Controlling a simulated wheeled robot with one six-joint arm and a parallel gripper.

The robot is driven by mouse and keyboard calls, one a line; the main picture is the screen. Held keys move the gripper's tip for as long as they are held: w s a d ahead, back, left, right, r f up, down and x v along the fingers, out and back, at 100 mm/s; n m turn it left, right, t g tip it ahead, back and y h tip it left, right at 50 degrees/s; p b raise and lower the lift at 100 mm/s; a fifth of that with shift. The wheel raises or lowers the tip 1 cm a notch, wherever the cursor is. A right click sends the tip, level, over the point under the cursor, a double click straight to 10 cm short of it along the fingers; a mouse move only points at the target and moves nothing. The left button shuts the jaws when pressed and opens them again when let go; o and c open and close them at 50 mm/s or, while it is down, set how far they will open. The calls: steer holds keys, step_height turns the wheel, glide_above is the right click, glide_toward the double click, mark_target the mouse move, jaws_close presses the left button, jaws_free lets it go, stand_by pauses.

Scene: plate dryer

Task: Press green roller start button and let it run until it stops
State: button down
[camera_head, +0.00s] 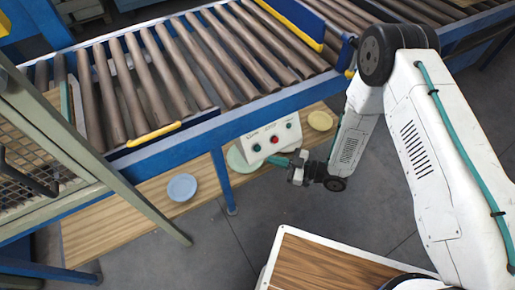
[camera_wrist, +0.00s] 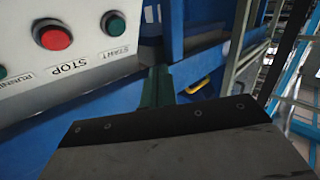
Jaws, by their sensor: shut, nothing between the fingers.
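A white control box (camera_head: 268,134) sits on the side of the blue conveyor frame. In the wrist view, the green start button (camera_wrist: 114,23) is at the top, beside the red stop button (camera_wrist: 52,35). In the head view, the start button (camera_head: 257,148) is the left one on the box, with the stop button (camera_head: 276,140) in the middle. My gripper (camera_head: 270,160) has its greenish fingers together and empty, pointing left just below the box. In the wrist view, the fingertips (camera_wrist: 158,72) are below and right of the start button, apparently apart from it.
A green running indicator (camera_wrist: 2,72) is beyond the stop button. The roller conveyor (camera_head: 190,62) runs behind the box, with yellow handles. A blue plate (camera_head: 182,187) and a yellow plate (camera_head: 320,120) lie on wooden boards below. A mesh-fronted cabinet (camera_head: 40,160) stands left.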

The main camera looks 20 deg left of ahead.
mark_target(257, 148)
steer(key=w+a+f, duration=0.2)
steer(key=a, duration=0.1)
steer(key=w+a+f, duration=0.1)
steer(key=w, duration=0.1)
steer(key=shift+a+f, duration=0.3)
steer(key=shift+a, duration=0.1)
steer(key=shift+w, duration=0.1)
stand_by(1.8)
steer(key=shift+w+a+f, duration=0.15)
steer(key=shift+a+f, duration=0.05)
steer(key=shift+a, duration=0.05)
